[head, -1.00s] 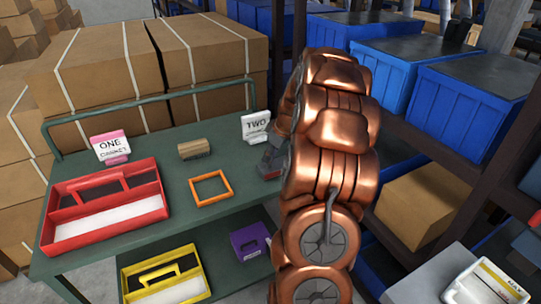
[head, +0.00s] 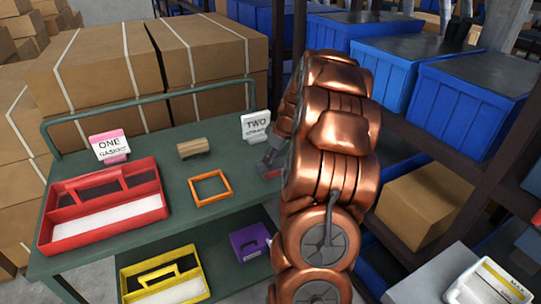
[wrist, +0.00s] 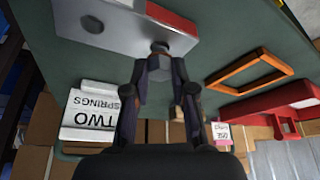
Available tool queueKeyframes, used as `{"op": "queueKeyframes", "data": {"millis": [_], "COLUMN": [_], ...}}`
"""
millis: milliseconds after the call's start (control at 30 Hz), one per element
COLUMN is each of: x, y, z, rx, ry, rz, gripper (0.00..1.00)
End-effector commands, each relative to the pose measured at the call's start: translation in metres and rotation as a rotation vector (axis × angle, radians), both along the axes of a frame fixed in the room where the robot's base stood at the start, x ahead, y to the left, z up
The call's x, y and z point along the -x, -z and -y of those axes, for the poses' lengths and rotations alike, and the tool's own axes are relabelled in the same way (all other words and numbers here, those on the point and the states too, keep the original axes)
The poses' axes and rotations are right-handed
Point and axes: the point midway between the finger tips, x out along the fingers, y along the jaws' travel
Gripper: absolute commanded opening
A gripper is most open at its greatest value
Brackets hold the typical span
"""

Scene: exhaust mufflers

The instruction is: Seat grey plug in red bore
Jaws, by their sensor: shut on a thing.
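My gripper (wrist: 166,60) is shut on a small dark grey plug (wrist: 160,47), which shows at the fingertips in the wrist view. The plug is at the near edge of a grey block with a red part (wrist: 172,17). The bore opening itself cannot be made out, and I cannot tell whether the plug touches or enters it. In the head view my copper arm hides most of the block; a bit of my gripper (head: 273,156) and a sliver of red (head: 271,174) show at its left.
On the green bench (head: 232,215) are an orange frame (head: 210,200), a red tray (head: 160,212), a brown block (head: 193,148) and signs ONE (head: 110,146) and TWO (head: 255,125). Shelves with blue bins (head: 455,105) stand right.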

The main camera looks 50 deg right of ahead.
Motion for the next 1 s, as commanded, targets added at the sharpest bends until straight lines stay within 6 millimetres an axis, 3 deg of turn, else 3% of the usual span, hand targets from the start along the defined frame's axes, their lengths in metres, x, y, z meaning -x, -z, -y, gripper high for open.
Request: {"op": "queueKeyframes", "data": {"millis": [800,833,1000], "x": [0.000,0.000,0.000], "y": [0.017,0.016,0.016], "z": [0.000,0.000,0.000], "rx": [0.000,0.000,0.000], "ry": [0.000,0.000,0.000], "rz": [0.000,0.000,0.000], "gripper": [0.00,0.28,0.46]}}
